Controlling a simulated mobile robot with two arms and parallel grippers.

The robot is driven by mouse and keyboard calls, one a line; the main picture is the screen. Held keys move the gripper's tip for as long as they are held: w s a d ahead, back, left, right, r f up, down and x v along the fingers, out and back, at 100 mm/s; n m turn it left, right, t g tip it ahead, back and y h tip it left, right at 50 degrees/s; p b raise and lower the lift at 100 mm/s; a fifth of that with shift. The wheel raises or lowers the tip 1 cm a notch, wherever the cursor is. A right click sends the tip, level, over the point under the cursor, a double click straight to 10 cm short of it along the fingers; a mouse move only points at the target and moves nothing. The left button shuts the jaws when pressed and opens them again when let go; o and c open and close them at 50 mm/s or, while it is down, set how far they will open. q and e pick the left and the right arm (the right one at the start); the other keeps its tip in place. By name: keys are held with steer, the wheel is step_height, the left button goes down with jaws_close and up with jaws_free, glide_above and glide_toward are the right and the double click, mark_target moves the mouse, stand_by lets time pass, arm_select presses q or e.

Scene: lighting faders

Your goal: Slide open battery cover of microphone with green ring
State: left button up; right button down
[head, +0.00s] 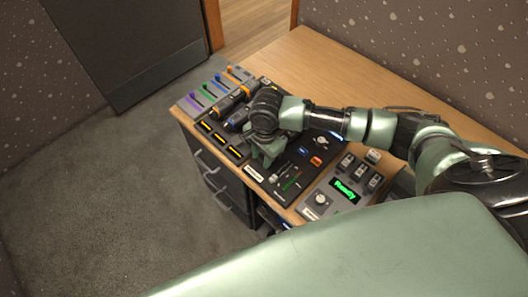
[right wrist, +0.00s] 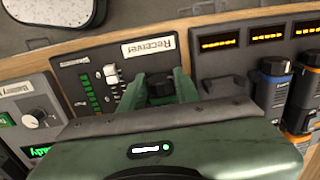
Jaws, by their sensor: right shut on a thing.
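My right gripper (head: 268,152) is low over the middle of the black console, pointing down. In the right wrist view its two green fingers (right wrist: 158,92) are shut on a dark piece (right wrist: 160,87) on the panel marked "Receiver" (right wrist: 149,47). I cannot tell whether this piece belongs to a microphone. No green ring shows clearly. A microphone with a blue band (head: 237,120) and one with an orange band (head: 230,102) lie left of the gripper. They also show at the right in the right wrist view, blue (right wrist: 270,92) and orange (right wrist: 302,95). My left gripper is out of view.
Coloured faders (head: 215,85) stand at the far left end of the desk (head: 320,62). Yellow displays (head: 219,140) line the console's front. A panel with a green "Ready" screen (head: 345,190) and several battery-like blocks is at the right. The desk's back is clear.

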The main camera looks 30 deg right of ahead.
steer(key=shift+s+a+r+p, duration=0.1)
steer(key=shift+s+a+p, duration=0.15)
steer(key=shift+a+p, duration=0.4)
steer(key=shift+s+a+p, duration=0.2)
steer(key=shift+a+p, duration=0.2)
steer(key=shift+a, duration=0.3)
steer(key=c, duration=0.9)
jaws_free()
steer(key=shift+c, duration=0.2)
step_height(320, 180, up, 8)
steer(key=shift+s+f, duration=0.2)
steer(key=shift+s, duration=0.15)
steer(key=shift+d, duration=0.1)
